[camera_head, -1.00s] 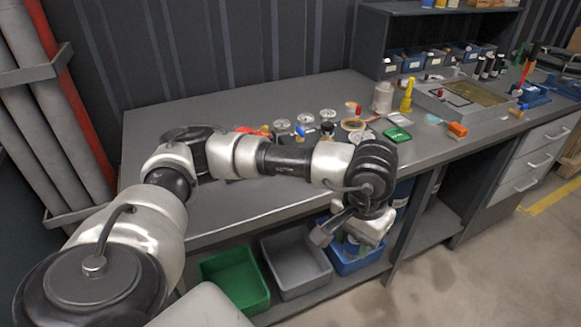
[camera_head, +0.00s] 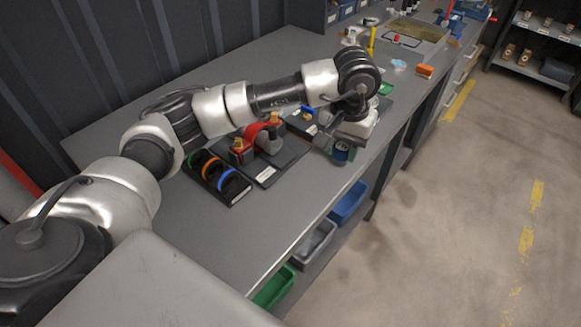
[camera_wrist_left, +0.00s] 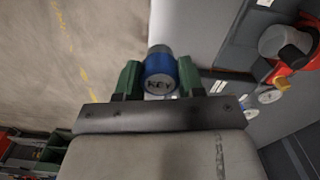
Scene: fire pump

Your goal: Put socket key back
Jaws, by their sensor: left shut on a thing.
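My left gripper (camera_head: 346,143) is over the front part of the grey workbench, pointing down. It is shut on the socket key (camera_head: 342,154), whose blue body shows just below the gripper. In the left wrist view the key (camera_wrist_left: 160,72) has a blue grip with a dark end reading "KEY" and a grey far end. It sits between the two green fingers of the left gripper (camera_wrist_left: 158,84). Whether the key touches the bench cannot be told. My right gripper is not in view.
A black tray with coloured rings (camera_head: 218,179) and a red and grey pump part (camera_head: 266,137) lie left of the gripper. An orange block (camera_head: 424,71) lies farther back. Blue (camera_head: 348,204), grey (camera_head: 313,243) and green (camera_head: 275,288) bins stand below. The floor at right is clear.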

